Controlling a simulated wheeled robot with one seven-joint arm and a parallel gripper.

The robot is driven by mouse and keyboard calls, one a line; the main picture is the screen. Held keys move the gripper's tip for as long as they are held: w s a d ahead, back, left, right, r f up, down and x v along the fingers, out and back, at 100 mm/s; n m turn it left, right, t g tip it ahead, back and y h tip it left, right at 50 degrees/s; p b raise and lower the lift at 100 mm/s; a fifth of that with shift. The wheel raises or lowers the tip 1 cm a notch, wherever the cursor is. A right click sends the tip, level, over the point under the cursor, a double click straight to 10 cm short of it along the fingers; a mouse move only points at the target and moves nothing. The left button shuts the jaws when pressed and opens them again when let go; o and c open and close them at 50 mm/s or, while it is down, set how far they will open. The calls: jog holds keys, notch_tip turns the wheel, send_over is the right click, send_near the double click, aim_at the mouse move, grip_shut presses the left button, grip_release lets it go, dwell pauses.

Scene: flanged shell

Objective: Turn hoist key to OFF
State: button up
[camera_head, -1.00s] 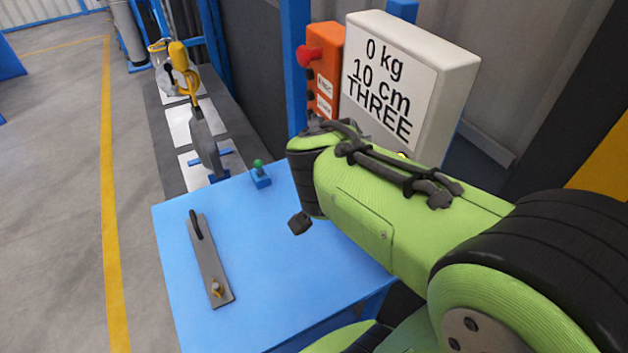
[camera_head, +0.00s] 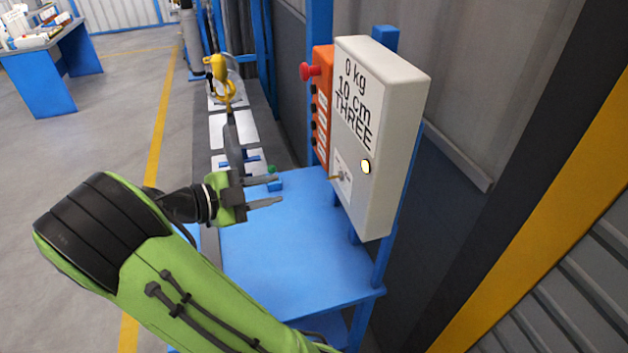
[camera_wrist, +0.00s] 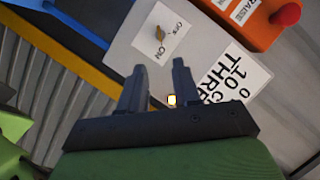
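The hoist key (camera_head: 338,177) is a small brass key in the white label low on the front of the pale control box (camera_head: 400,95). In the wrist view the key (camera_wrist: 159,35) stands between printed OFF and ON marks; I cannot tell surely which it points at. My gripper (camera_head: 280,190) is left of the box, apart from it, its fingers pointing at the key side. In the wrist view my gripper (camera_wrist: 159,65) is open and empty, with the key beyond the gap between the fingertips. A small lamp (camera_head: 365,166) beside the label glows pale yellow.
An orange button panel (camera_head: 322,115) with a red knob (camera_head: 311,71) adjoins the box. The blue table (camera_head: 290,260) below is mostly clear, with a green-topped joystick (camera_head: 273,178) at its far edge. A blue post (camera_head: 385,260) and grey wall stand right.

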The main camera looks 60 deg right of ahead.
aim_at(328, 179)
jog(key=x, duration=1.5)
jog(key=shift+f, duration=0.15)
jog(key=shift+c, duration=0.5)
jog(key=shift+a, duration=0.1)
grip_shut()
